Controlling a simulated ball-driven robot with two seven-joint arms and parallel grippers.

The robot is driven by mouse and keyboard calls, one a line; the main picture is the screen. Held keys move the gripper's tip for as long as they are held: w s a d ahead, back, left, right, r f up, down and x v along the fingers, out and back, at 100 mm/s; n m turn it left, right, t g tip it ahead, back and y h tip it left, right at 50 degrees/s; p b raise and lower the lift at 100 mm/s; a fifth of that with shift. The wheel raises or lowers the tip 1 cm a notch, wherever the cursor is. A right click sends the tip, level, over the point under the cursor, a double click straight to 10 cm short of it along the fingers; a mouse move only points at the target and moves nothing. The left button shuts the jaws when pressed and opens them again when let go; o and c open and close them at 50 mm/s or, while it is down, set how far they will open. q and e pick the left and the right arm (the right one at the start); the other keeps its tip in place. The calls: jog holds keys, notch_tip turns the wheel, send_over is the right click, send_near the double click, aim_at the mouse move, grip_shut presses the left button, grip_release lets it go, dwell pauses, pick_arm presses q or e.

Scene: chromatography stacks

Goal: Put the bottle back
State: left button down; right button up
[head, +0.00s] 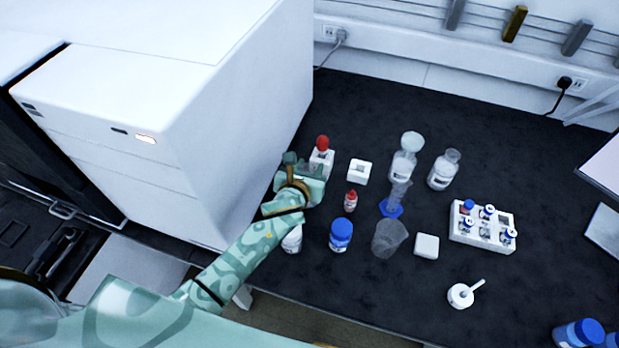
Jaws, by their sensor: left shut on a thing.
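A bottle with a red cap (322,143) is at the far end of my left gripper (307,170), close to the side of the big white instrument. My left gripper is shut on this bottle, and its fingers hide part of the body. A white square holder (322,158) shows right below the cap; I cannot tell whether the bottle rests in it or is held above it. A second white square holder (359,171) stands empty to the right. A smaller red-capped bottle (350,200) stands on the bench nearer to me. My right gripper is out of view.
The large white instrument (235,120) walls off the left. Blue-capped bottle (341,235), clear beaker (389,238), blue-based cylinder (391,208), glass bottles (403,165) and a white vial rack (482,226) crowd the middle and right. The dark bench (365,110) is clear at the back.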

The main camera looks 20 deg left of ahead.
pick_arm(q)
jog(key=shift+f+b, duration=0.55)
jog(key=shift+f, duration=0.95)
jog(key=shift+f, duration=0.2)
jog(key=c, duration=0.9)
grip_release()
jog(key=shift+r, duration=0.3)
jog(key=p+v, duration=0.3)
jog(key=v, duration=0.9)
jog(key=shift+p, duration=0.3)
